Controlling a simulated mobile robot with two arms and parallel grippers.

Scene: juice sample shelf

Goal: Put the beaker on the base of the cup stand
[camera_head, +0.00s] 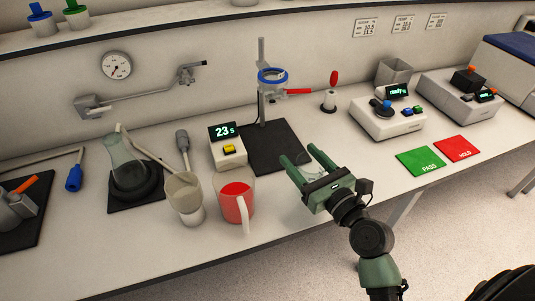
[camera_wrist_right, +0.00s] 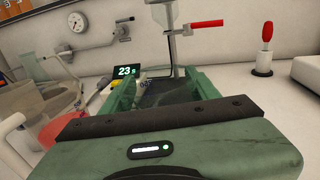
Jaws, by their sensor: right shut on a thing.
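The cup stand has a grey post, a blue ring (camera_head: 272,76) with a red handle, and a flat black base (camera_head: 268,150). The red handle (camera_wrist_right: 205,24) and post also show in the wrist view. My right gripper (camera_head: 296,163) is at the right edge of the base, fingers pointing toward the stand. It is shut on a clear, hard-to-see thing, apparently the beaker (camera_wrist_right: 168,92), which shows faintly between the fingers in the wrist view. I cannot tell whether it touches the base. My left gripper is out of view.
A timer (camera_head: 227,147) reading 23 s stands left of the base. A red-filled jug (camera_head: 236,203) and a grey cup (camera_head: 184,194) stand in front. A flask (camera_head: 127,160) is farther left. A red-knobbed post (camera_head: 331,95) stands right. The bench front right of the jug is clear.

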